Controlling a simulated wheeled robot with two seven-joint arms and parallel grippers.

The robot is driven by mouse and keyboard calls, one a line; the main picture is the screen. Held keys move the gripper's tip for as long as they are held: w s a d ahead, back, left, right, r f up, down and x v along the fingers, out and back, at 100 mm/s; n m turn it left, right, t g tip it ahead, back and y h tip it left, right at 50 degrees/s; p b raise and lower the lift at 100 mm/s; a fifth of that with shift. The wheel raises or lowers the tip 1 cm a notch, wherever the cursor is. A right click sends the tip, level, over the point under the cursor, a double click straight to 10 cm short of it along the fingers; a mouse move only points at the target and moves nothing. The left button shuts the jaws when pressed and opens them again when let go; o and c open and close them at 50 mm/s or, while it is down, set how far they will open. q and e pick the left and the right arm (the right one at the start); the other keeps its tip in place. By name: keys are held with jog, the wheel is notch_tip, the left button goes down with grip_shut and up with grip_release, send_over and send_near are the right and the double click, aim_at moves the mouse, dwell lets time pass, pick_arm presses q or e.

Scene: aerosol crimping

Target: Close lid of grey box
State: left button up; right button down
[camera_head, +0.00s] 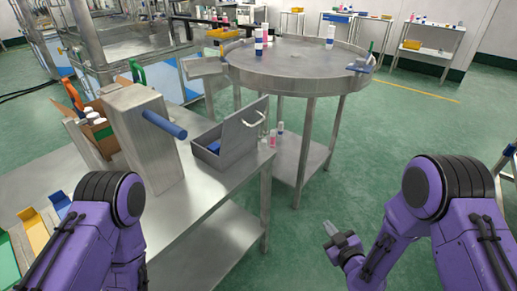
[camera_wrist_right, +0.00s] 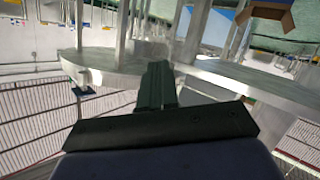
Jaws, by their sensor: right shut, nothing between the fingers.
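The grey box (camera_head: 213,157) sits on the steel table near its far right corner in the head view. Its lid (camera_head: 243,131) stands raised, with a pale curved handle on its right side. Something blue shows inside the box at its left. My right gripper (camera_head: 329,228) is shut and empty, out over the floor to the right of the table and well apart from the box. In the right wrist view its fingers (camera_wrist_right: 157,85) are together. My left arm comes in at the lower left; its gripper is not visible.
A steel dispenser with a blue handle (camera_head: 164,124) stands left of the box. Small bottles (camera_head: 272,138) stand just right of the lid. A round steel table (camera_head: 299,63) with bottles stands behind. Green floor between table and right arm is clear.

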pick_arm(q)
notch_tip(320, 180, down, 9)
jog(key=b, duration=0.6)
jog(key=shift+r+p, duration=2.25)
jog(key=shift+p, duration=0.2)
pick_arm(e)
jog(key=w+a+r+n+y, duration=0.7)
jog(key=w+a+r+n, duration=0.1)
jog(key=a+r+n, duration=0.2)
jog(key=w+a+r+n+y, duration=0.8)
jog(key=w+a+r+n, duration=0.1)
jog(key=r, duration=0.4)
jog(key=shift+w+a+r+n, duration=0.15)
jog(key=shift+a+n, duration=0.75)
jog(key=shift+n, duration=0.1)
pick_arm(q)
jog(key=shift+a+r, duration=0.1)
jog(key=shift+r, duration=0.05)
